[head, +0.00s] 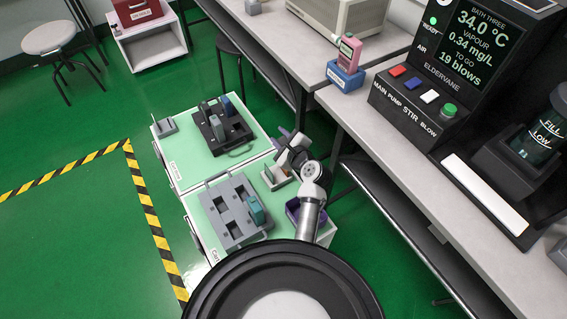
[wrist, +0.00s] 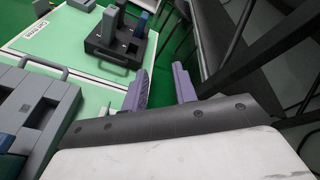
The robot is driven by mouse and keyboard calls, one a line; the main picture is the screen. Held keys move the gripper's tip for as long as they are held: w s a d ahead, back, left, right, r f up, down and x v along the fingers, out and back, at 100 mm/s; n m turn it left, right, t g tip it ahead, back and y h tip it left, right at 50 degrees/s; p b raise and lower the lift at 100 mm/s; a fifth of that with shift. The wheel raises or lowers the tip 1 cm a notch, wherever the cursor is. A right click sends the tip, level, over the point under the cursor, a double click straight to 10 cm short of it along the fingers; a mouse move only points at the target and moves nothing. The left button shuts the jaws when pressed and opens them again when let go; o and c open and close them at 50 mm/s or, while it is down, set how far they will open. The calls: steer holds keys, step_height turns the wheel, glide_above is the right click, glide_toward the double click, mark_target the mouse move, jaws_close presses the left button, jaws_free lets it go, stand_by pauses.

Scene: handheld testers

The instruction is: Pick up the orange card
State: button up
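No orange card shows clearly in either view. A small pale holder (head: 277,177) on the near cart has a thin brownish-orange edge sticking up, partly hidden by my arm; I cannot tell if this is the card. My gripper (head: 290,138) is beyond that holder, near the right side of the two carts. In the wrist view my gripper (wrist: 160,87) has its two purple fingers apart with nothing between them. It is open and empty, beside the edge of the green-topped cart.
A black caddy (head: 220,128) with grey and blue testers stands on the far cart (head: 175,150). A grey caddy (head: 232,212) holds a teal tester, with a purple bin (head: 294,211) beside it.

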steer(key=s+d+f+m+g, duration=0.1)
steer(key=s+d+f+m, duration=0.65)
steer(key=f, duration=0.35)
steer(key=x, duration=0.7)
steer(key=shift+w+a, duration=0.1)
steer(key=shift+a, duration=0.25)
steer(key=shift+a+b+x, duration=0.2)
steer(key=shift+b+x, duration=0.1)
steer(key=shift+x, duration=1.05)
steer(key=shift+a+b+x, duration=0.2)
steer(key=shift+b+x, duration=0.05)
steer(key=shift+x, duration=1.1)
steer(key=shift+r, duration=0.15)
jaws_close()
